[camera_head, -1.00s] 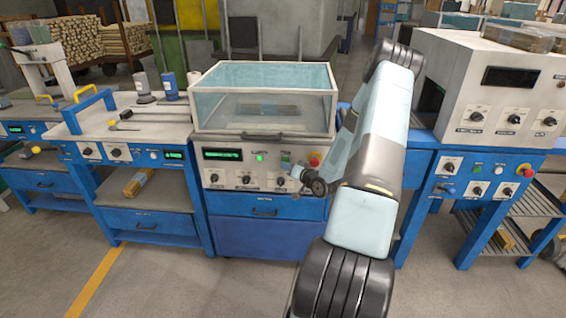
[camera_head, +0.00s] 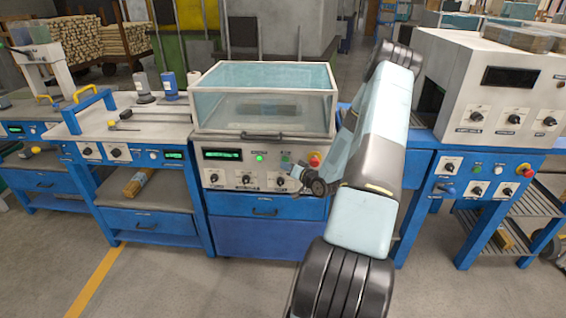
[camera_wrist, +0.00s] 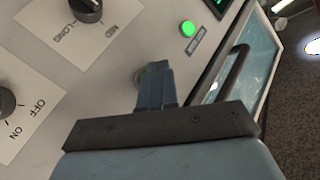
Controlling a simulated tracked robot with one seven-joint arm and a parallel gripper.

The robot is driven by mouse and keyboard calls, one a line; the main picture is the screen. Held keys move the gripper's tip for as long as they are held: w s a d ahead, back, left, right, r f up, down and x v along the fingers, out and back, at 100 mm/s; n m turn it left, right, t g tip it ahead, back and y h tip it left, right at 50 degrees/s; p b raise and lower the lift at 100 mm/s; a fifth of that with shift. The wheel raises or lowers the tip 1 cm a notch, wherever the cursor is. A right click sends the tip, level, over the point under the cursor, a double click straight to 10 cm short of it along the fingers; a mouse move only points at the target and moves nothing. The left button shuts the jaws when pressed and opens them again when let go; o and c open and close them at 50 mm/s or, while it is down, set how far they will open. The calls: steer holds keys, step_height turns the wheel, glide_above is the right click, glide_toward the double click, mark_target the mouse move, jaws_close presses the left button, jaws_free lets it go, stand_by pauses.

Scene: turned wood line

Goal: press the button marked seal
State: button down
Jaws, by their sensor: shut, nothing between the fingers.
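A white control panel (camera_head: 220,178) sits below a clear-lidded box. Near its top edge it has a bright green round light (camera_head: 259,158) and, further right, a small green button (camera_head: 286,157); their labels are too small to read, so I cannot confirm which is marked seal. My gripper (camera_head: 297,171) is just below and right of the small green button. In the wrist view my gripper (camera_wrist: 154,70) is shut and empty, its fingertips in front of a green round button (camera_wrist: 139,76), mostly hidden behind them. I cannot tell whether they touch. The bright green light (camera_wrist: 187,28) shows beyond.
The clear box (camera_head: 262,100) with its handle stands above the panel. Dark knobs (camera_head: 246,178) line the panel below. A white machine (camera_head: 495,85) stands at right.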

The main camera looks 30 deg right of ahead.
steer(key=shift+w+d, duration=0.4)
steer(key=shift+w, duration=0.15)
stand_by(1.0)
steer(key=shift+s+a, duration=0.1)
steer(key=shift+s, duration=0.05)
steer(key=shift+s+a, duration=0.3)
steer(key=shift+s, duration=0.2)
steer(key=shift+s, duration=0.1)
stand_by(0.4)
steer(key=s+a, duration=0.1)
steer(key=s, duration=0.1)
steer(key=s+a, duration=0.2)
stand_by(0.4)
steer(key=shift+d, duration=0.1)
stand_by(0.4)
steer(key=shift+r, duration=0.1)
